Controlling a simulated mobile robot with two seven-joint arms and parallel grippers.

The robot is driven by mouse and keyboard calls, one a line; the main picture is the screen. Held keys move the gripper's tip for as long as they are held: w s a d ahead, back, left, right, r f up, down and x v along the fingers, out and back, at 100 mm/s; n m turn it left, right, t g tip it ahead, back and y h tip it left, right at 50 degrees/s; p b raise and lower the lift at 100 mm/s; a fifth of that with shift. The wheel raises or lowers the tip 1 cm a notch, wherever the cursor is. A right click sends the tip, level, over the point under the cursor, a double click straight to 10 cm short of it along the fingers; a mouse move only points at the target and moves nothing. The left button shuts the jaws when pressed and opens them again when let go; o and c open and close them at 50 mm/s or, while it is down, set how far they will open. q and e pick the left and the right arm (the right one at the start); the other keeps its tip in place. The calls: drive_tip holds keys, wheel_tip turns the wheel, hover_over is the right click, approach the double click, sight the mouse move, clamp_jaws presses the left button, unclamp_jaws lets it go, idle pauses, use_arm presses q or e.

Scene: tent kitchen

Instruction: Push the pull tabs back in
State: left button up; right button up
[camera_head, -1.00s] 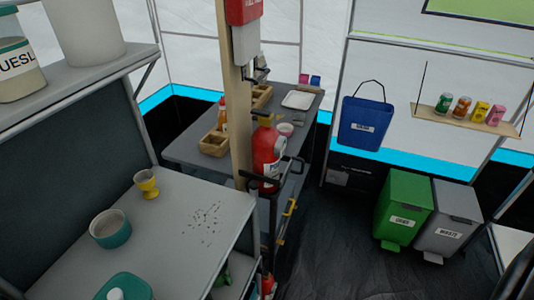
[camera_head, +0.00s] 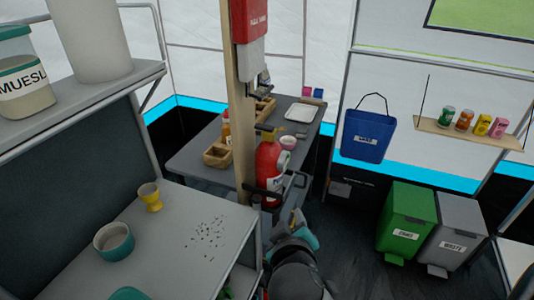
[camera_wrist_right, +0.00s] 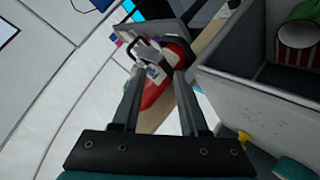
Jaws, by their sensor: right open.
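No part that I can clearly make out as a pull tab shows. A red box (camera_head: 249,20) with small white lettering is fixed high on the wooden post (camera_head: 241,120), with a pale grey unit (camera_head: 250,62) below it. A red fire extinguisher (camera_head: 268,165) hangs on the post, with dark brackets around it. My right gripper (camera_head: 288,218) is low in the head view, just below the extinguisher. In the right wrist view its two fingers (camera_wrist_right: 159,72) are apart and empty, pointing toward the red extinguisher (camera_wrist_right: 152,94). My left gripper is out of view.
A grey counter (camera_head: 175,235) with a teal bowl (camera_head: 114,241) and yellow egg cup (camera_head: 150,196) stands at left. A grey table (camera_head: 195,160) stands behind the post. Green (camera_head: 408,225) and grey (camera_head: 455,235) bins are at right. Dark floor between is clear.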

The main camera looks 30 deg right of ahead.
drive_tip(key=w+r+n+t+h, duration=0.1)
drive_tip(key=w+r+t+h, duration=0.2)
drive_tip(key=r, duration=0.4)
drive_tip(key=n+t, duration=0.3)
drive_tip(key=t, duration=0.1)
approach(267, 90)
drive_tip(key=shift+h, duration=0.4)
drive_tip(key=p+x, duration=0.1)
drive_tip(key=x, duration=0.2)
drive_tip(key=p+x, duration=0.1)
drive_tip(key=x, duration=0.3)
drive_tip(key=p+x, duration=0.1)
drive_tip(key=x, duration=0.2)
drive_tip(key=shift+w+f, duration=0.3)
drive_tip(key=shift+f, duration=0.05)
drive_tip(key=shift+a, duration=0.1)
drive_tip(key=c, duration=0.6)
clamp_jaws()
drive_tip(key=shift+r, duration=0.2)
